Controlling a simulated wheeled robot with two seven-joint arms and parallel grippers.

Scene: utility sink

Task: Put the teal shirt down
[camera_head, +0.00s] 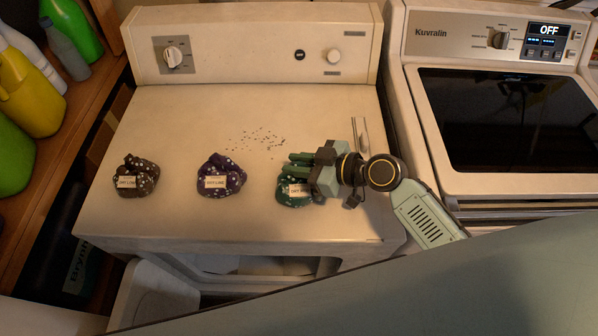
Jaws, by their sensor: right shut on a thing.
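The teal shirt (291,198) is a crumpled dark green-teal bundle with pale dots and a white label, at the right of the dryer's top. My right gripper (300,170) comes in from the right and is shut on it. The gripper covers the right part of the shirt, and the shirt is at or very close to the dryer top; I cannot tell whether it rests there. My left gripper is not in view.
A purple bundle (222,180) and a brown bundle (136,181) lie to the left on the dryer top (180,120). A washer (440,150) stands at the right. Bottles (32,95) fill the left shelf. The dryer top's back left is clear.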

